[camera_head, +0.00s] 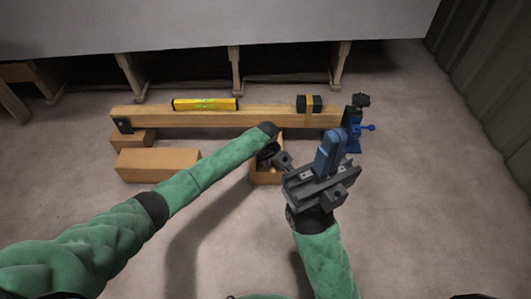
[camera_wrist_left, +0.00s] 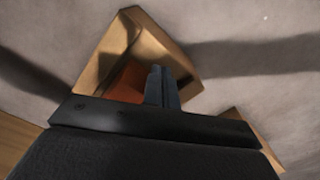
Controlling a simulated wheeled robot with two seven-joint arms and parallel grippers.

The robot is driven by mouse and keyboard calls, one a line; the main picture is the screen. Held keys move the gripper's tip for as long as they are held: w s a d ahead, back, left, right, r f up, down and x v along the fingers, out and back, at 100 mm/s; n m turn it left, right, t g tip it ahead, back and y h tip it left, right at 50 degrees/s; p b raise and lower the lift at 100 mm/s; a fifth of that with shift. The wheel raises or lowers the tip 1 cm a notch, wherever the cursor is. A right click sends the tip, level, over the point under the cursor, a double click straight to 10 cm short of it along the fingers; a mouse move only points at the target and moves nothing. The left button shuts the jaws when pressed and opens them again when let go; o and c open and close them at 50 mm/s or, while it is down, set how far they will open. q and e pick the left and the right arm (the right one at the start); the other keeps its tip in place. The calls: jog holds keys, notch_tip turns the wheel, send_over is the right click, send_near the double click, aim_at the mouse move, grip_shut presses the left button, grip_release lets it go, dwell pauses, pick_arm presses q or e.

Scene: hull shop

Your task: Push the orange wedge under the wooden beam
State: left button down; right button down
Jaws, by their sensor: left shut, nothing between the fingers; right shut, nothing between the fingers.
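The long wooden beam (camera_head: 205,119) lies across the floor, raised at both ends. An open brown box-like piece (camera_head: 268,178) stands just in front of the beam, right of its middle. In the left wrist view the box (camera_wrist_left: 172,55) has a reddish-orange surface (camera_wrist_left: 125,80) inside it, which may be the orange wedge; my fingers partly hide it. My left gripper (camera_head: 280,159) is shut and empty, at the box; the left wrist view shows its fingers (camera_wrist_left: 160,75) over the box. Contact cannot be told. My right gripper (camera_head: 331,138) is shut and empty, to the right of the box.
A blue jack (camera_head: 354,138) stands at the beam's right end, a small block (camera_head: 130,140) under its left end. A yellow level (camera_head: 205,104) and a dark strapped weight (camera_head: 310,104) sit on the beam. A larger wooden block (camera_head: 157,165) lies front left. The right floor is clear.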

pick_arm(q)
jog(key=shift+w+b, duration=0.9)
jog(key=shift+w, duration=2.15)
jog(key=shift+w+b, duration=0.4)
jog(key=shift+w, duration=0.55)
jog(key=shift+s+r+p, duration=0.1)
jog(key=shift+s+p, duration=0.35)
jog(key=shift+p, duration=0.2)
jog(key=shift+s+p, duration=0.95)
jog(key=shift+p, duration=0.25)
jog(key=shift+s, duration=0.1)
